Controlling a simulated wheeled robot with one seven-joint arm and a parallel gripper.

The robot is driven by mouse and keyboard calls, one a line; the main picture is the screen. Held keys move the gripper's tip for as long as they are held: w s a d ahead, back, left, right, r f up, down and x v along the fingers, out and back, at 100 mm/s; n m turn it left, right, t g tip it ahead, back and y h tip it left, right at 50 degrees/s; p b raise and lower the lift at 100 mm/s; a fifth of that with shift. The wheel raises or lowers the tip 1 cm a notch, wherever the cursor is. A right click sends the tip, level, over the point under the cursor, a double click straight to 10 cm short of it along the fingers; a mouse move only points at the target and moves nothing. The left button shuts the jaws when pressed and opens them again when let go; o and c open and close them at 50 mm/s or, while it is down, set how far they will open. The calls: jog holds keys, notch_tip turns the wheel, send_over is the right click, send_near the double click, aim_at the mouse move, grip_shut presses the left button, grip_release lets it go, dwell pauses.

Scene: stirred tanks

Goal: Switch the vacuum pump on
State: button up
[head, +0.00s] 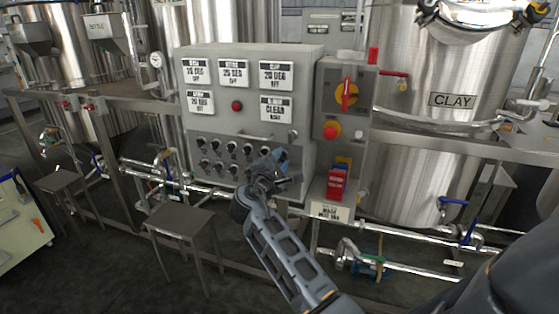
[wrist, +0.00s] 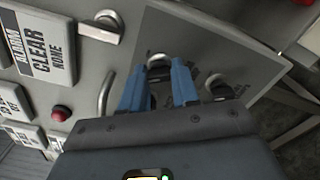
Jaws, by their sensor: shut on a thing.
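The grey control cabinet (head: 300,140) has two rows of dark rotary knobs (head: 232,146) on its lower front. I cannot read their labels, so I cannot tell which one is the vacuum pump's. My gripper (head: 273,160) is at the right end of these rows and hides the knobs there. In the wrist view, the blue fingers of my gripper (wrist: 157,82) are shut around one knob (wrist: 158,62) on the dark plate. Another knob (wrist: 216,86) is beside it, outside the fingers. The held knob's lower part is hidden.
Display labels (head: 276,108) and a red lamp (head: 237,106) are above the knobs. A side box with a red-handled switch (head: 346,95) and red button (head: 332,130) is at the right. Red padlock-like tags (head: 337,182) are below. A stool (head: 180,222) stands in front.

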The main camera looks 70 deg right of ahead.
jog(key=shift+f+m+b, duration=0.15)
jog(key=shift+m+b, duration=0.25)
jog(key=shift+b, duration=0.1)
grip_shut()
jog(key=m+b, duration=0.3)
jog(key=b, duration=0.1)
jog(key=shift+f+m, duration=0.15)
jog(key=shift+m, duration=0.25)
jog(key=m+b, duration=0.3)
jog(key=shift+m+b, duration=0.3)
jog(key=shift+b, duration=0.1)
jog(key=m+b, duration=0.3)
jog(key=shift+m+b, duration=0.3)
jog(key=shift+m, duration=0.1)
jog(key=shift+r, duration=0.2)
jog(key=o, duration=1)
grip_release()
jog(key=shift+c, duration=0.2)
